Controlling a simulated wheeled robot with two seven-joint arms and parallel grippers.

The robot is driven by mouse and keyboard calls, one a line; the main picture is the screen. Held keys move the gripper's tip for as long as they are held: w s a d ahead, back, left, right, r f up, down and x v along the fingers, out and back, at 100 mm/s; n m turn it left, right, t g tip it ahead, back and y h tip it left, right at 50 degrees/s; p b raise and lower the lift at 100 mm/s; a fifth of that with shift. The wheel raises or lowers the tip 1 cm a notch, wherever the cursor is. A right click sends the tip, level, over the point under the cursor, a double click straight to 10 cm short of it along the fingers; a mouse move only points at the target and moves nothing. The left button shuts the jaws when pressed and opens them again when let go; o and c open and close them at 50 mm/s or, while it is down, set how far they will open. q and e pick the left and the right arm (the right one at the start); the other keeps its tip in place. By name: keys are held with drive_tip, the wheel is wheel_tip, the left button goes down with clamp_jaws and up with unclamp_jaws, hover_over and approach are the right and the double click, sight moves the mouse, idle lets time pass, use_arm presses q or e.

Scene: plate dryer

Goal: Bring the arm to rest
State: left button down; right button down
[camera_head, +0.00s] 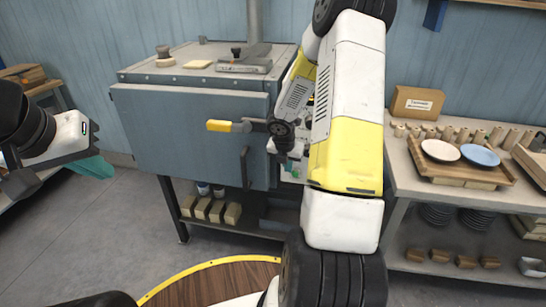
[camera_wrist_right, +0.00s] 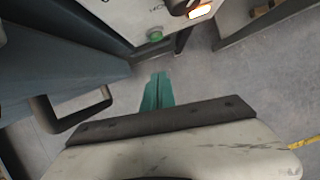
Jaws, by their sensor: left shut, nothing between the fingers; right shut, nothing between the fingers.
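My right arm (camera_head: 345,130), white, yellow and black, rises through the middle of the head view and bends over in front of the dryer's right side. It hides most of its own gripper there. In the right wrist view the right gripper (camera_wrist_right: 157,92) shows teal fingers, shut and empty, over the grey floor beside the dryer's control panel. My left gripper (camera_head: 92,167), also teal, is shut and empty at the left, apart from the dryer. The blue-grey dryer (camera_head: 185,135) has its front door against the body; I cannot tell whether it is latched. Its lever has a yellow grip (camera_head: 228,126).
A green button (camera_wrist_right: 155,36) and a lit orange switch (camera_wrist_right: 201,10) are on the panel near the right gripper. A dark bar handle (camera_wrist_right: 75,118) stands out at left. On the right bench, a wooden tray (camera_head: 470,174) holds a white plate (camera_head: 440,150) and a blue plate (camera_head: 480,155).

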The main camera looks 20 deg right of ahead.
idle(0.6)
drive_tip(key=s+a+r+m, duration=0.2)
drive_tip(key=s+r+m, duration=0.3)
drive_tip(key=r, duration=0.4)
drive_tip(key=s+a+r+m, duration=0.2)
drive_tip(key=s+r+m, duration=0.1)
drive_tip(key=r+m, duration=0.5)
drive_tip(key=s+a+r+m+t+y, duration=0.1)
drive_tip(key=s+a+r+m+y, duration=0.1)
drive_tip(key=s+a+r+m, duration=0.4)
drive_tip(key=s+a+r+m+t+y, duration=0.2)
drive_tip(key=s+a+r+m, duration=0.4)
drive_tip(key=s, duration=0.5)
drive_tip(key=m, duration=0.2)
drive_tip(key=shift+s+a+r+m+y, duration=0.15)
drive_tip(key=shift+a+r+m+y, duration=0.15)
drive_tip(key=shift+a+y, duration=0.1)
